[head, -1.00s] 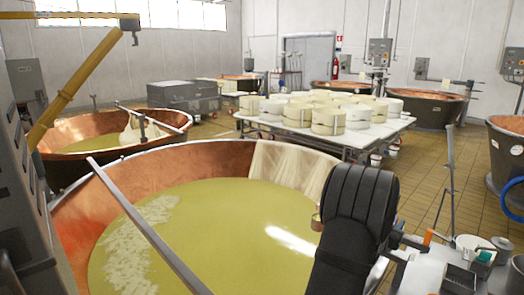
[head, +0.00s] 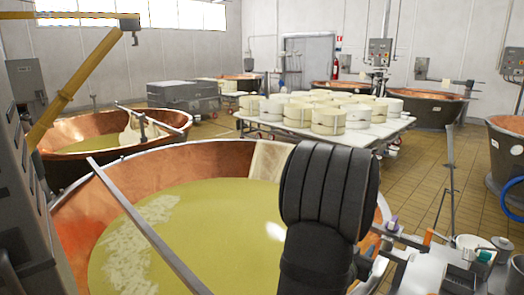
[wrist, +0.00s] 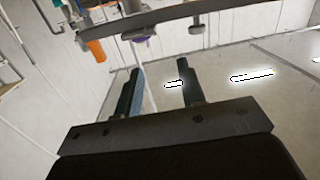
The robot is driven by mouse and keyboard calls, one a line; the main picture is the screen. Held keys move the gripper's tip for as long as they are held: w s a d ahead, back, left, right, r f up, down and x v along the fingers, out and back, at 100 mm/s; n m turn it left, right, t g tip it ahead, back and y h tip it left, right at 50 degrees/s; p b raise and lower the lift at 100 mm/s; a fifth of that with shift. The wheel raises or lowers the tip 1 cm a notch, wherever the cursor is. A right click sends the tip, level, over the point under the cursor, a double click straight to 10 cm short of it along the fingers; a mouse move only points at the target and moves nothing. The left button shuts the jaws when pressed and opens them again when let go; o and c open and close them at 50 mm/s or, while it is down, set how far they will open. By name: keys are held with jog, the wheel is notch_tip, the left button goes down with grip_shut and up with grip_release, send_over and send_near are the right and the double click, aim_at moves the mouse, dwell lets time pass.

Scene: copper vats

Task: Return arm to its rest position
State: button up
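My gripper (wrist: 158,85) shows in the wrist view with its two dark fingers apart and clear space between them, so it is open. I see no object held in it. A narrow bluish strip shows beside the left finger; I cannot tell what it is. In the head view my black arm stands in front of the near copper vat (head: 75,215) and hides the gripper. Part of the vat's right rim and of the pale cloth (head: 268,160) is also hidden.
A bench (head: 415,275) at lower right holds small items, including an orange-handled one (head: 428,237) and a white bowl (head: 468,242). A metal bar (head: 145,225) crosses the vat. A table (head: 375,135) with cheese moulds stands behind. The tiled floor at right is partly open.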

jog(key=shift+w+a+f+n+t+y, duration=0.1)
jog(key=shift+w+a+f+n+y, duration=0.2)
jog(key=shift+a+n+y, duration=0.2)
jog(key=shift+w+a+f+n+t+y, duration=0.1)
jog(key=shift+w+a+f+n+y, duration=0.25)
jog(key=shift+a+n+y, duration=0.15)
jog(key=shift+w+a+f+n+t+y, duration=0.1)
jog(key=shift+w+a+f+n+y, duration=0.2)
jog(key=shift+a+n+y, duration=0.2)
